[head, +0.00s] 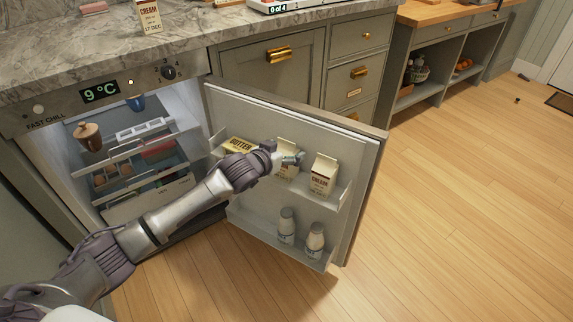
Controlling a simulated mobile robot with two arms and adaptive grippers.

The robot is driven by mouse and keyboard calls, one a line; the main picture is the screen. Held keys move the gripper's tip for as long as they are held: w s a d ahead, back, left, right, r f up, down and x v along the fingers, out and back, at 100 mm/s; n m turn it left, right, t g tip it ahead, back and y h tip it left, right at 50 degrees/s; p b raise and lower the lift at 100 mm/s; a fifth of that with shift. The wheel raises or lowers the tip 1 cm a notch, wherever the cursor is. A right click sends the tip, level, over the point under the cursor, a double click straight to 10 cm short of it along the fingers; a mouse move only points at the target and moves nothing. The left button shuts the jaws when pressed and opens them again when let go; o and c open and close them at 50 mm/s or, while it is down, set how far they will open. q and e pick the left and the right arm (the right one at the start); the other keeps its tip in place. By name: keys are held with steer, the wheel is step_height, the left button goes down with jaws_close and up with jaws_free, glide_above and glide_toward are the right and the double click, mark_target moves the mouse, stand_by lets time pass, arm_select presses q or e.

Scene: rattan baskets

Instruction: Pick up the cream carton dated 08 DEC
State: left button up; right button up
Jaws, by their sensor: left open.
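The fridge door's upper shelf holds two cream cartons. The right one (323,178) stands in plain view with a readable CREAM label, but its date is too small to read. The left one (287,171) is partly hidden by my left gripper (291,158). My left gripper is open at the upper part of that left carton; I cannot tell whether it touches it. A third cream carton (149,17) stands on the counter and appears to read 17 DEC. My right gripper is not in view.
The fridge door (362,170) stands open. A butter pack (241,144) is left of the cartons, partly behind my arm. Two white bottles (287,225) (315,240) stand on the lower door shelf. The marble counter (215,35) lies above.

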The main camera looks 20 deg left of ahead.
arm_select(q)
steer(key=shift+w+d+f, duration=0.1)
steer(key=shift+w+f, duration=0.05)
steer(key=shift+w, duration=0.25)
steer(key=c, duration=1.4)
steer(key=shift+c, duration=0.3)
steer(key=shift+r, duration=0.2)
